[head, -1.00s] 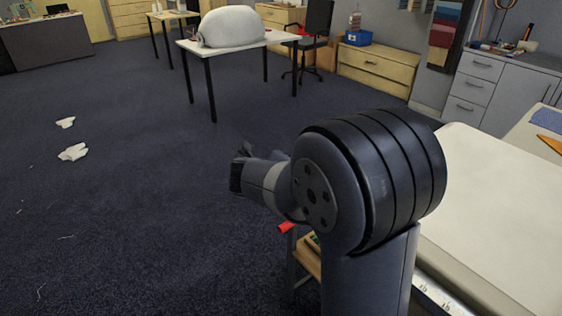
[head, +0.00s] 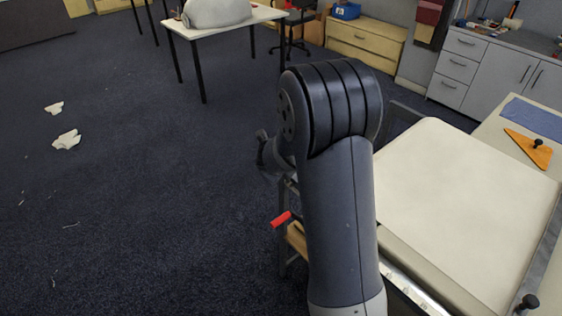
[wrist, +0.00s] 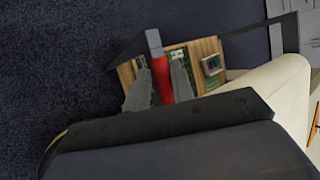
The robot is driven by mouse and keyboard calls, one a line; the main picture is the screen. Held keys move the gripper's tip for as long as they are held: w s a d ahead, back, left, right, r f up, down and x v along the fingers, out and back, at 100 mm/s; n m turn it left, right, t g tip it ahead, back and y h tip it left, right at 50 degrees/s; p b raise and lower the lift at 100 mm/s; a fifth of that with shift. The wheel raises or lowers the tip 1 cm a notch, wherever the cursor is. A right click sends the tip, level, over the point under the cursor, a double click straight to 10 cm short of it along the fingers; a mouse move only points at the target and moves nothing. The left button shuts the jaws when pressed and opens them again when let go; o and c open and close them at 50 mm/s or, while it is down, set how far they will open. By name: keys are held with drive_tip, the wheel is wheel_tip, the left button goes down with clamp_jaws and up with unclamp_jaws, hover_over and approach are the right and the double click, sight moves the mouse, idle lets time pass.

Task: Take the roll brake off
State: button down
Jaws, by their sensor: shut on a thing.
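The brake is a red lever, which shows in the head view (head: 281,219) just left of my arm, by the near end of the long table. In the wrist view the red lever (wrist: 161,80) stands between the two grey fingers of my gripper (wrist: 160,88), which is shut on it. In the head view my upper arm hides the fingers. The roll itself cannot be made out clearly.
An orange tool (head: 528,148) lies on the right side. White scraps (head: 67,139) lie on the open floor at left.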

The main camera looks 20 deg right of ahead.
drive_tip(key=shift+w+d+r+p, duration=0.15)
drive_tip(key=shift+d+p, duration=0.3)
drive_tip(key=shift+d, duration=0.05)
drive_tip(key=shift+w+d+r+p, duration=0.1)
drive_tip(key=shift+w+d+p, duration=0.05)
drive_tip(key=shift+d+p, duration=0.3)
drive_tip(key=shift+d, duration=0.15)
drive_tip(key=c, duration=1.5)
unclamp_jaws()
drive_tip(key=shift+w+d+f, duration=0.1)
drive_tip(key=shift+o, duration=0.7)
drive_tip(key=shift+w+d+f, duration=0.1)
drive_tip(key=shift+d+f, duration=0.05)
drive_tip(key=shift+f, duration=0.05)
drive_tip(key=shift+f, duration=0.1)
drive_tip(key=p+v, duration=0.2)
drive_tip(key=v, duration=0.9)
drive_tip(key=shift+w+a+p, duration=0.15)
drive_tip(key=shift+a+p, duration=0.1)
drive_tip(key=shift+p, duration=0.15)
